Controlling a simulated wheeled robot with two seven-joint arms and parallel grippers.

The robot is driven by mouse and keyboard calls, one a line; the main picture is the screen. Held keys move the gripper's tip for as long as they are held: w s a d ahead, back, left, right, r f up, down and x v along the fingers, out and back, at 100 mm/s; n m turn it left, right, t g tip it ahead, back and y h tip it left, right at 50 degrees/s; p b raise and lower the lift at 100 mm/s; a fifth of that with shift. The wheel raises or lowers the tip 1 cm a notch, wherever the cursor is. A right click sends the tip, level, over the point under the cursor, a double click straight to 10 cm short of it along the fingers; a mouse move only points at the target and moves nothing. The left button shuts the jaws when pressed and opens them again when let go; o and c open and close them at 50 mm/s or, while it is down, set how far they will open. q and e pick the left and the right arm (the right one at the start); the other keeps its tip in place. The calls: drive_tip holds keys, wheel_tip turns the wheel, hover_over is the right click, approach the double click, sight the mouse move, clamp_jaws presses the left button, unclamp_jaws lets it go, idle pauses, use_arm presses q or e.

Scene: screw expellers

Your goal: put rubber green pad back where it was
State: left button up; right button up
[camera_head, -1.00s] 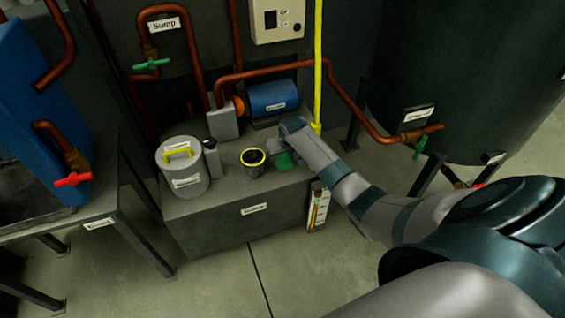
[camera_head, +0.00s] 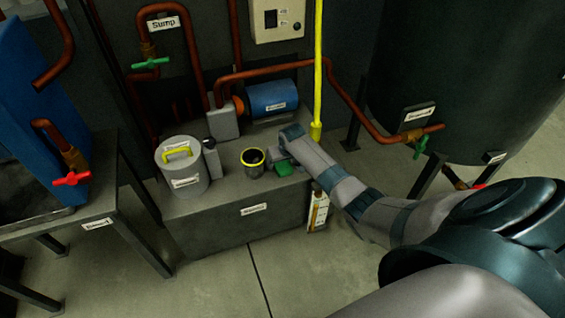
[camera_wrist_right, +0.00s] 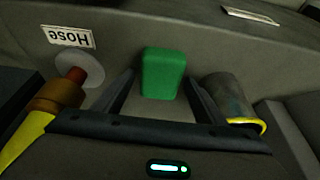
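The green rubber pad (camera_head: 282,169) is at the right end of the grey bench top, right of the yellow-rimmed cup. In the right wrist view the pad (camera_wrist_right: 163,73) lies ahead, between and slightly beyond the two fingers. My right gripper (camera_wrist_right: 163,95) is open, one finger on each side of the pad, with a narrow gap at the left finger. Contact at the right finger is hard to tell. In the head view my right gripper (camera_head: 279,158) is small and partly hidden by its wrist. My left gripper is not in view.
The yellow-rimmed cup (camera_head: 253,161) stands close beside my right gripper. A yellow vertical pipe (camera_head: 317,70) and the blue motor (camera_head: 272,98) are behind it. A grey canister (camera_head: 181,168) stands left on the bench (camera_head: 215,232). A dark tank (camera_head: 465,80) is at right.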

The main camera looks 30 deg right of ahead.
drive_tip(key=shift+r, duration=0.1)
drive_tip(key=shift+r, duration=0.15)
use_arm(q)
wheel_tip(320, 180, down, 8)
drive_tip(key=p, duration=0.2)
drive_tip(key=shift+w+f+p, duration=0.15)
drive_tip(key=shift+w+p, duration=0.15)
drive_tip(key=shift+p, duration=0.1)
use_arm(e)
drive_tip(key=v, duration=1.1)
drive_tip(key=shift+s+r, duration=0.25)
drive_tip(key=shift+a, duration=0.1)
drive_tip(key=s+a+f+n, duration=0.1)
drive_tip(key=s+a+f, duration=0.5)
drive_tip(key=s, duration=0.6)
drive_tip(key=s+a+f+n+g+y, duration=0.1)
drive_tip(key=s+a+f, duration=0.5)
drive_tip(key=s, duration=0.7)
drive_tip(key=s+a+f+n, duration=0.2)
drive_tip(key=s+a+f, duration=0.4)
drive_tip(key=s, duration=0.6)
drive_tip(key=shift+s+a+n, duration=0.25)
drive_tip(key=shift+a+n, duration=0.05)
drive_tip(key=shift+a, duration=0.5)
drive_tip(key=shift+f, duration=0.1)
drive_tip(key=shift+c, duration=0.4)
